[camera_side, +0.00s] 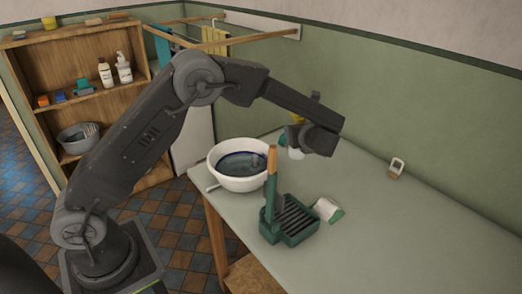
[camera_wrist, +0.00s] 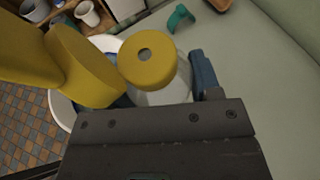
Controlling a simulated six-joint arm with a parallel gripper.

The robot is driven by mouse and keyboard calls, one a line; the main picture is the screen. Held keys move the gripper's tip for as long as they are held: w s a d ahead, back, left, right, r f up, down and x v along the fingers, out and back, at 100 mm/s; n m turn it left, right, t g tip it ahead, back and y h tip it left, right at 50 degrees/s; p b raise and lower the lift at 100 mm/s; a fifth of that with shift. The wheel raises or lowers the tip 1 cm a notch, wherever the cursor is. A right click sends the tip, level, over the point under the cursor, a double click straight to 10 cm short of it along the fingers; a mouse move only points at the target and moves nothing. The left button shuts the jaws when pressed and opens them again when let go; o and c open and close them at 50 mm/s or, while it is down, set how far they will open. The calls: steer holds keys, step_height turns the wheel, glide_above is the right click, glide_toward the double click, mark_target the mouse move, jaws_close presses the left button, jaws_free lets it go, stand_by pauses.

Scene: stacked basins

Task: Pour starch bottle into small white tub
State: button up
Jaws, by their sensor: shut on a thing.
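The starch bottle is in my gripper (camera_side: 304,141). Its pale body (camera_side: 296,154) shows just below the jaws in the side view, with yellow above. In the wrist view, its round yellow top (camera_wrist: 148,57) with a small hole sits over the translucent body (camera_wrist: 164,95). My gripper (camera_wrist: 155,93) is shut on the bottle, whose body is partly hidden by the dark jaw housing. A white tub (camera_side: 215,158) with dark bluish content stands on the table left of the bottle. Its white rim (camera_wrist: 63,112) shows behind the yellow parts in the wrist view.
A green rack with an upright brown-topped piece (camera_side: 290,238) stands in front of the tub. A white-and-green item (camera_side: 327,209) lies beside it. A small white-and-brown item (camera_side: 397,167) is near the wall. The table's right side is clear. Shelves (camera_side: 85,60) stand at left.

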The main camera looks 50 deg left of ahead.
steer(key=a+n+g, duration=0.7)
steer(key=a+g, duration=0.1)
steer(key=a, duration=0.7)
steer(key=shift+s+y, duration=0.4)
steer(key=shift+s+r, duration=0.1)
steer(key=shift+r, duration=0.05)
steer(key=shift+s+d+f+n+t+y, duration=0.15)
steer(key=shift+s+f+n+t+y, duration=0.35)
steer(key=shift+n, duration=0.75)
steer(key=shift+s+d+f+n+t+y, duration=0.25)
steer(key=shift+s+n+t, duration=0.5)
steer(key=shift+n, duration=0.45)
steer(key=shift+s+d+f+n+t+y, duration=0.1)
steer(key=shift+s+f+n+t+y, duration=0.3)
steer(key=shift+n+t, duration=0.6)
steer(key=shift+w+f+n+y, duration=0.1)
steer(key=shift+f+n+y, duration=0.35)
steer(key=shift+f+n, duration=0.85)
steer(key=shift+r+n+y, duration=0.3)
steer(key=shift+n, duration=0.25)
steer(key=shift+s+d+r+n+y, duration=0.15)
steer(key=shift+s+r+n+y, duration=0.25)
steer(key=shift+s+n, duration=0.35)
